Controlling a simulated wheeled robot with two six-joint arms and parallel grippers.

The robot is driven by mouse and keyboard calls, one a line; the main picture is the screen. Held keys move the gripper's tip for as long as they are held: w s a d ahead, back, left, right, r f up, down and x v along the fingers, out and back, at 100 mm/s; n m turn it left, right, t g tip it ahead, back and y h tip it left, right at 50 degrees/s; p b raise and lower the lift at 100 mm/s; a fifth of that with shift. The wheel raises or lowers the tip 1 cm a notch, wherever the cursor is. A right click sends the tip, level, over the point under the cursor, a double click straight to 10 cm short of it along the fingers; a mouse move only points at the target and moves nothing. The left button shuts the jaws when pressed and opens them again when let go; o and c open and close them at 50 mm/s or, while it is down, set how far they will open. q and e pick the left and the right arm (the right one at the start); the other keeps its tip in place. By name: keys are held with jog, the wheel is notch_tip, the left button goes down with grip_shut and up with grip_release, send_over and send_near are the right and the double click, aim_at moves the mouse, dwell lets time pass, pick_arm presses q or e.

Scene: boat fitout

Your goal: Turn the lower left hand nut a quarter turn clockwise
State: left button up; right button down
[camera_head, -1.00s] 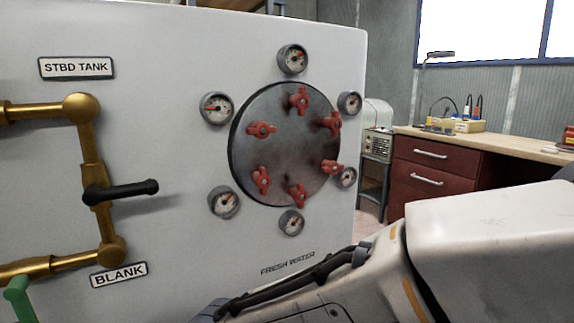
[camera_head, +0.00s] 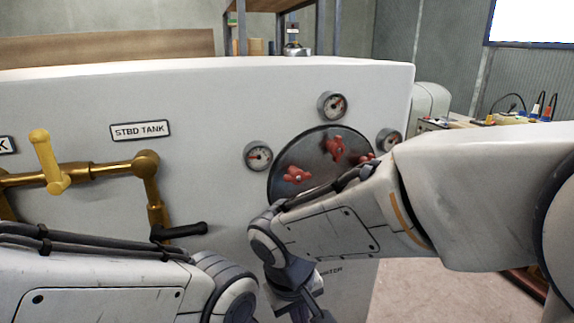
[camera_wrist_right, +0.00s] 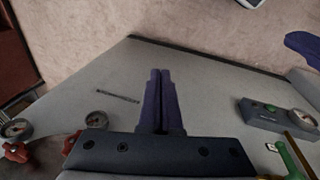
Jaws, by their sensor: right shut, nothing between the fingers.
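The dark round plate (camera_head: 318,150) with red wing nuts is on the white tank front in the head view. Its upper left nut (camera_head: 297,174) and top nut (camera_head: 333,147) show. My right forearm covers the plate's lower part, so the lower left nut is hidden there. In the right wrist view two red nuts (camera_wrist_right: 70,143) (camera_wrist_right: 18,152) show at the lower left; I cannot tell whether either is the lower left one. My right gripper (camera_wrist_right: 160,74) is shut and empty in front of the tank, apart from these nuts. My left gripper is out of view; only its arm shows.
Gauges (camera_head: 258,155) (camera_head: 331,106) stick out around the plate. Brass pipe (camera_head: 147,165) with a black lever (camera_head: 180,231) and a yellow handle (camera_head: 49,161) is left of it. A workbench (camera_head: 480,128) stands behind at right. Open floor (camera_head: 425,292) shows at lower right.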

jog(key=w+a+r+m+t+h+p, duration=0.1)
jog(key=w+a+r+t+p, duration=0.1)
jog(key=w+a+r+p, duration=0.55)
jog(key=w+a+r+m+t+h+p, duration=0.1)
jog(key=w+a+r+t+p, duration=0.1)
jog(key=w+r+p, duration=0.65)
jog(key=w+d+f+p, duration=0.2)
jog(key=w+d+f, duration=0.1)
jog(key=d+f, duration=0.2)
jog(key=shift+d+f, duration=0.35)
jog(key=shift+d, duration=0.45)
jog(key=shift+w, duration=0.1)
